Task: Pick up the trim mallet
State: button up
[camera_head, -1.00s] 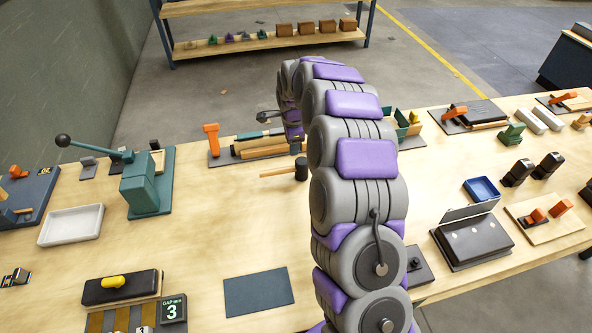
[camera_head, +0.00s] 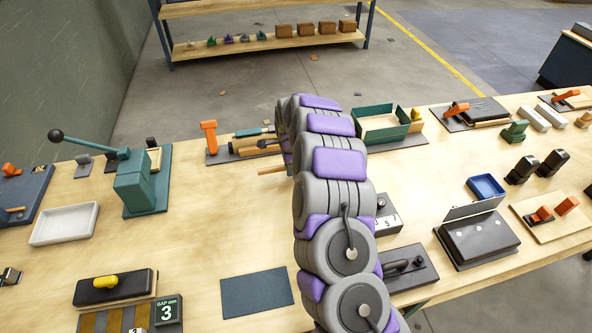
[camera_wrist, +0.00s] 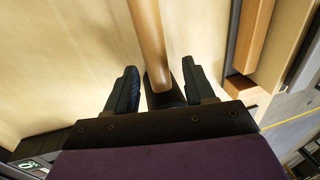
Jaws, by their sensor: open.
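The trim mallet has a light wooden handle and a black head. In the head view only a bit of its handle (camera_head: 271,171) shows, left of my arm; my arm hides the rest. In the wrist view the wooden handle (camera_wrist: 148,40) runs down from the top edge to between my fingers, and the dark head (camera_wrist: 166,98) is partly visible close to the gripper. My gripper (camera_wrist: 158,82) is open, with one dark finger on each side of the mallet. I cannot tell whether either finger touches it. In the head view my gripper is hidden behind my arm.
A wooden fixture with an orange handle (camera_head: 209,138) stands just behind the mallet. A green lever press (camera_head: 133,180) is to the left, beside a white tray (camera_head: 64,224). A green open box (camera_head: 381,126) is to the right. Bare tabletop lies left of the mallet.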

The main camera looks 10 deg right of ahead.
jog(key=shift+w+f, duration=0.25)
jog(key=shift+f, duration=1)
jog(key=shift+c, duration=0.3)
grip_shut()
